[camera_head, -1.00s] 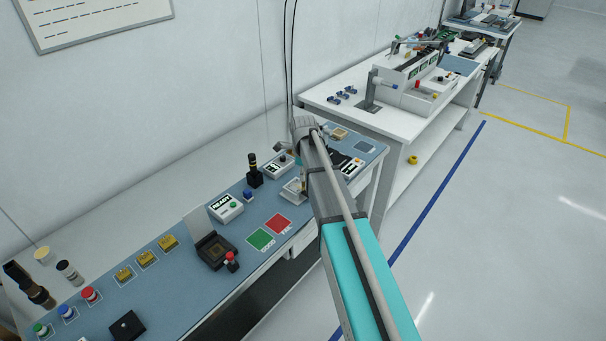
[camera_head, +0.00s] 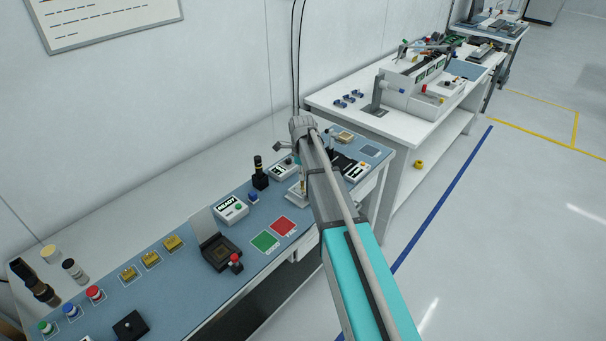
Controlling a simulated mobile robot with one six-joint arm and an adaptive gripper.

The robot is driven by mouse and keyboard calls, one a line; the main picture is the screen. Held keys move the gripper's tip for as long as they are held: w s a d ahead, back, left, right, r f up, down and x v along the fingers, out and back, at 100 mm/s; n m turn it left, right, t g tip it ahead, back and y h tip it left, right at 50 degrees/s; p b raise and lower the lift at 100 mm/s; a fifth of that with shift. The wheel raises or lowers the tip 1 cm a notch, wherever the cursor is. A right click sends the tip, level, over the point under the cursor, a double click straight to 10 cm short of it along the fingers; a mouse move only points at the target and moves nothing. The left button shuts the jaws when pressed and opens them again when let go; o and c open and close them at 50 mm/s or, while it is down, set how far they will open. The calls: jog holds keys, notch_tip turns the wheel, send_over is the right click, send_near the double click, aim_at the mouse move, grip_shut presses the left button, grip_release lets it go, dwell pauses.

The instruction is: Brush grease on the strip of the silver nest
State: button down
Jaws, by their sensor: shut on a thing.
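The small silver nest (camera_head: 294,192) stands on the blue mat beside my arm, partly hidden behind it. My gripper (camera_head: 299,172) points down at the nest, and most of it is hidden behind my forearm. It is shut on a thin, pale tan thing, seemingly the brush (camera_head: 303,184), at the nest's right side. I cannot tell whether the bristles touch the strip. The strip and any grease on it are too small to make out.
A READY box (camera_head: 231,209), a blue button (camera_head: 253,197) and a black post (camera_head: 260,178) stand left of the nest. Green (camera_head: 265,241) and red (camera_head: 283,226) pads lie in front. An open black socket (camera_head: 220,254) is further left. A white table (camera_head: 400,125) stands beyond.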

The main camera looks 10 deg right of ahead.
jog(key=shift+w, duration=0.1)
jog(key=shift+w+a, duration=0.85)
jog(key=shift+w, duration=0.3)
jog(key=shift+s+d, duration=0.45)
jog(key=shift+s, duration=0.2)
jog(key=shift+s+d, duration=0.4)
jog(key=shift+s, duration=0.2)
jog(key=shift+s+d, duration=0.45)
jog(key=shift+s, duration=0.2)
jog(key=shift+s+d, duration=0.45)
jog(key=shift+s, duration=0.15)
jog(key=shift+w, duration=0.15)
jog(key=shift+w+a, duration=0.9)
jog(key=shift+w, duration=0.25)
jog(key=shift+w, duration=0.1)
